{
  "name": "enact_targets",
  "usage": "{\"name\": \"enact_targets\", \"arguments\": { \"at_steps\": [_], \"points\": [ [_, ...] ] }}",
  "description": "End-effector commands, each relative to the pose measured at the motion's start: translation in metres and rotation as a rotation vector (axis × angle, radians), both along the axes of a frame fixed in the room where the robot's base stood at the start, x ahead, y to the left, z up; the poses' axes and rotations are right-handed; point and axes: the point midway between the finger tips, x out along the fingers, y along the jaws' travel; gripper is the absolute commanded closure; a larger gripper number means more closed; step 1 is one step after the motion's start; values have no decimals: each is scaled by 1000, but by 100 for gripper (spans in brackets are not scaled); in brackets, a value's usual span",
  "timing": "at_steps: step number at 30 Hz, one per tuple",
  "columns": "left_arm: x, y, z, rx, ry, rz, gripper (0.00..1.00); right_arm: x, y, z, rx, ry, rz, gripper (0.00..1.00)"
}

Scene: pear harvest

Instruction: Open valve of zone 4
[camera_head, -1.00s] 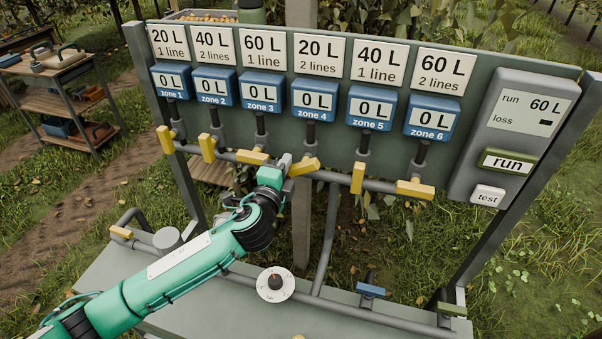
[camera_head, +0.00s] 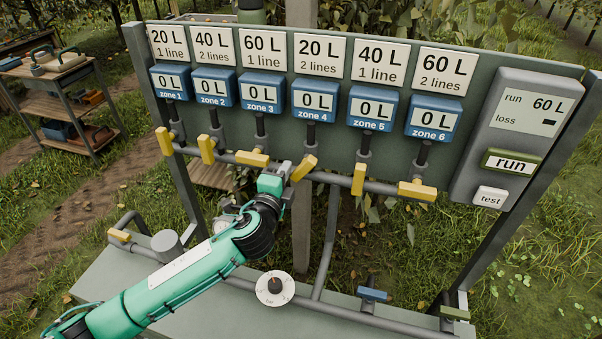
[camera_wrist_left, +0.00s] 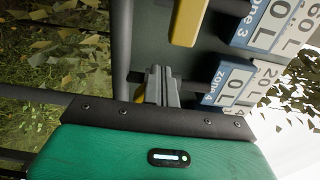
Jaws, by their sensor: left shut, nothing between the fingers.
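The yellow zone 4 valve handle (camera_head: 304,168) sits on the pipe below the blue zone 4 meter (camera_head: 315,97), which reads 0 L. The handle stands at a slant, its right end up. My left gripper (camera_head: 284,169) is shut and empty, close against the handle's left side; I cannot tell if they touch. In the left wrist view, the shut fingers (camera_wrist_left: 162,82) have a small piece of the yellow zone 4 handle (camera_wrist_left: 140,91) beside them, the rest hidden behind them. My right gripper is not in view.
The zone 3 handle (camera_head: 252,158) lies crosswise just left of my gripper, and the zone 5 handle (camera_head: 359,179) stands upright to the right. A control box (camera_head: 507,140) with run and test buttons is at right. A dial (camera_head: 275,288) sits low in front.

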Motion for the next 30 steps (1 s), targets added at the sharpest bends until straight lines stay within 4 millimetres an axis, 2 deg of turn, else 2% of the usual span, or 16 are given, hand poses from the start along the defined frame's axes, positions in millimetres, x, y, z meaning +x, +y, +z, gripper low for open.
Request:
{"name": "enact_targets", "arguments": {
  "at_steps": [9,20,30],
  "points": [
    [-2,-5,-14,-2,1,-2,100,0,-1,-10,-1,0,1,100],
    [-2,-6,-14,-1,0,-1,100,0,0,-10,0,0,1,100],
    [-5,-16,-26,-1,0,-2,100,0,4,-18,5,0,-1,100]
  ]
}}
